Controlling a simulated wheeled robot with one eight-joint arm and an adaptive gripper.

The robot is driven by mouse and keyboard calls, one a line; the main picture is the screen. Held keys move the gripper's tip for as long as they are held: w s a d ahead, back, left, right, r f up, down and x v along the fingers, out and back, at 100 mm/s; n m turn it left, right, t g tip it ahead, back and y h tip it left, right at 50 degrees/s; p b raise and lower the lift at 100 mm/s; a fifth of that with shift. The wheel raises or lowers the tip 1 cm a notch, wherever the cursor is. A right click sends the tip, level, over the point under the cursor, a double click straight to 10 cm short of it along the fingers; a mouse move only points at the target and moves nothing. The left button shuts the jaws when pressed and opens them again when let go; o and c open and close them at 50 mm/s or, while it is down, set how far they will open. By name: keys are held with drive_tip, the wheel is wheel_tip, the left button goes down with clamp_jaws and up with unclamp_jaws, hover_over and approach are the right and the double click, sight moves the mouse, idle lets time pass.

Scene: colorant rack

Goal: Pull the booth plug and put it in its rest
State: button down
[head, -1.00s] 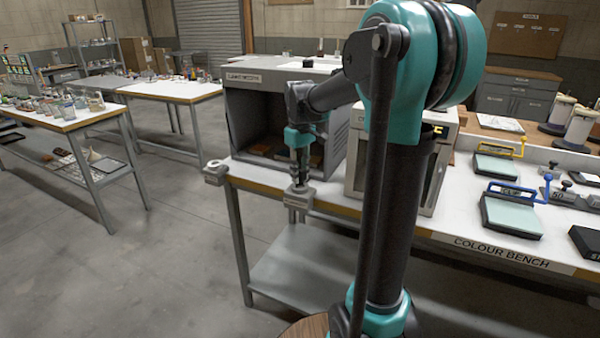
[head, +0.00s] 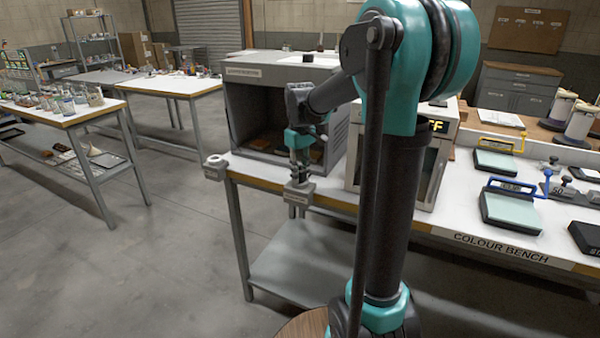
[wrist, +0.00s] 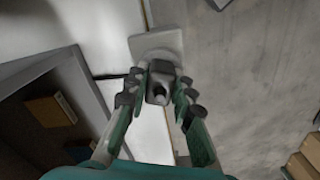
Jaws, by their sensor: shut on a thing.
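My gripper (head: 300,168) points down at the bench's front edge, in front of the grey booth (head: 290,100). In the wrist view my gripper (wrist: 158,92) has its fingers on both sides of a small dark plug (wrist: 159,86), shut on it. A light grey socket block (head: 299,195) on the bench edge lies right below the fingers; it also shows in the wrist view (wrist: 150,44). I cannot tell whether the plug is still seated in it. A second small grey holder with a round opening (head: 215,168), perhaps the rest, sits at the bench's left front corner.
Pads with yellow and blue handles (head: 512,212) lie further right. The floor left of the bench is clear.

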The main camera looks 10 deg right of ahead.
drive_tip(key=c, duration=1.2)
unclamp_jaws()
drive_tip(key=shift+r, duration=0.1)
wheel_tip(320, 180, up, 12)
drive_tip(key=f, duration=0.1)
drive_tip(key=s+d+f+m+t, duration=0.1)
drive_tip(key=s+f+m, duration=0.1)
drive_tip(key=s+f, duration=0.5)
drive_tip(key=s+d+f+m+t, duration=0.1)
drive_tip(key=s+f+m, duration=0.1)
drive_tip(key=s+f, duration=0.5)
drive_tip(key=s+d+f+m+t, duration=0.2)
drive_tip(key=s+f, duration=0.6)
drive_tip(key=f, duration=0.3)
